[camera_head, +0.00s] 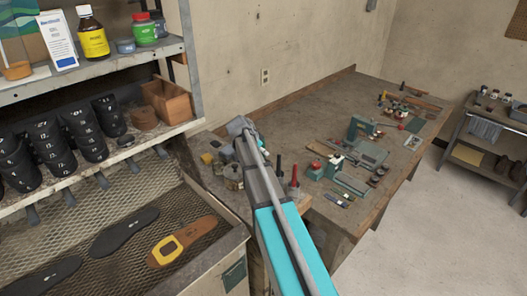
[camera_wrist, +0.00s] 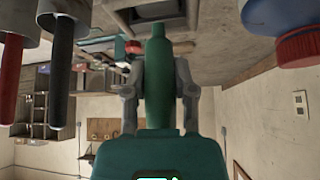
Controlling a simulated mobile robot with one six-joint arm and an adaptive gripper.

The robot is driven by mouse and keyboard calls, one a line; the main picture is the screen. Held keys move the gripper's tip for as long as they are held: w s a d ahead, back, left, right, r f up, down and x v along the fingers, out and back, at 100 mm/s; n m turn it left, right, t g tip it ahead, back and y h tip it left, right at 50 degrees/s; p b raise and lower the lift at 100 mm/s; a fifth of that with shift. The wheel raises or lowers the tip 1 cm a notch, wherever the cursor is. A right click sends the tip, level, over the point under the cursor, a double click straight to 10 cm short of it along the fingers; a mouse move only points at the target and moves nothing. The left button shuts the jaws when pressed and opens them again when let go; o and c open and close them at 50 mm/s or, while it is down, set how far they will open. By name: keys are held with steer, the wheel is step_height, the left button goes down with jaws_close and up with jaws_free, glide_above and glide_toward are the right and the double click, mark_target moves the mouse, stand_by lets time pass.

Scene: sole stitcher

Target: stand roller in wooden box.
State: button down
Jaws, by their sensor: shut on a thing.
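My gripper (camera_wrist: 159,78) is shut on a slim green handle (camera_wrist: 158,95), with one grey finger on each side. I take this handle to be part of the roller, but no roller end can be made out. The wooden box (camera_head: 172,108) is small, brown and open-topped. It sits at the right end of the shelf in the head view, left of my arm. In the head view my arm reaches over the bench corner, and the held thing cannot be made out there.
A red-handled tool (camera_head: 294,176) and a black-handled tool (camera_head: 280,165) stand upright near my arm. Dark shoe lasts (camera_head: 57,145) crowd the shelf left of the box. A round brown item (camera_head: 143,118) lies beside it. The long workbench (camera_head: 305,115) has bare room at the back.

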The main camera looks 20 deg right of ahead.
steer(key=shift+c, duration=1.8)
jaws_free()
